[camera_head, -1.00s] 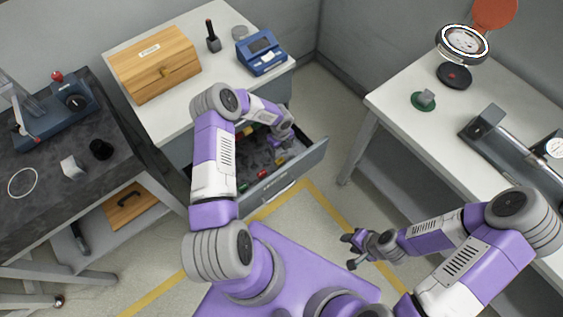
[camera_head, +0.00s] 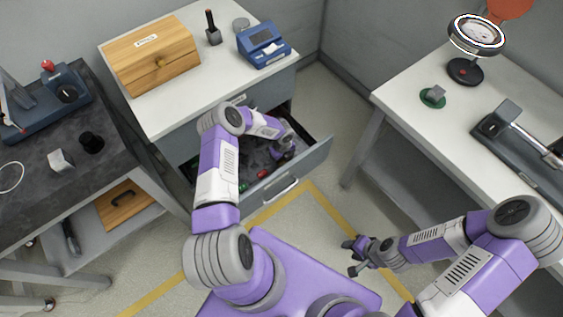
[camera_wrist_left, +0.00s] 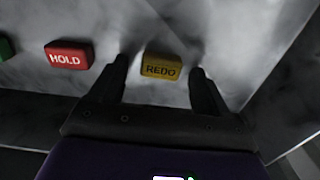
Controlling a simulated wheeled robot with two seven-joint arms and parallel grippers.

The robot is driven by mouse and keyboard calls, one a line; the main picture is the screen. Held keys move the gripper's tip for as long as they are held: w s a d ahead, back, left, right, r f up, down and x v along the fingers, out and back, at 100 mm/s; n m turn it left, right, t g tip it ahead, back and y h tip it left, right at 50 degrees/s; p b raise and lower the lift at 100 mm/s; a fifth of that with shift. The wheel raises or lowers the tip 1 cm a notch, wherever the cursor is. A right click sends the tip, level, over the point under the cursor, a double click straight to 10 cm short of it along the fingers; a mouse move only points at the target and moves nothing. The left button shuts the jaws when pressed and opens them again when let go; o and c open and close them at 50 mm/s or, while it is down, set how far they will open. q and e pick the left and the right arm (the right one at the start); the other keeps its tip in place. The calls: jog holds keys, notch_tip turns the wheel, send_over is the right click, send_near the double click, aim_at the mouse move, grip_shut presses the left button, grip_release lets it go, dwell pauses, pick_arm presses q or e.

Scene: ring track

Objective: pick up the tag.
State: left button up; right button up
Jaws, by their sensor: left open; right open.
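A yellow tag marked REDO (camera_wrist_left: 161,66) lies on the pale floor of the open drawer (camera_head: 310,160). In the left wrist view it is between the two fingers of my open left gripper (camera_wrist_left: 160,74), which are apart from each other on either side of it. A red tag marked HOLD (camera_wrist_left: 69,56) lies to its left, and a green tag (camera_wrist_left: 5,47) is cut off at the left edge. In the head view my left gripper (camera_head: 284,155) is down in the drawer and hides the yellow tag. My right gripper (camera_head: 352,257) is open and empty above the floor.
The drawer's walls stand close around my left gripper. Above it, the white cabinet top (camera_head: 215,75) holds a wooden box (camera_head: 152,58), a stamp (camera_head: 212,32) and a blue device (camera_head: 263,46). A white bench (camera_head: 420,70) stands at right, a dark bench (camera_head: 40,205) at left.

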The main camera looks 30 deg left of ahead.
pick_arm(q)
jog(key=c, duration=1.1)
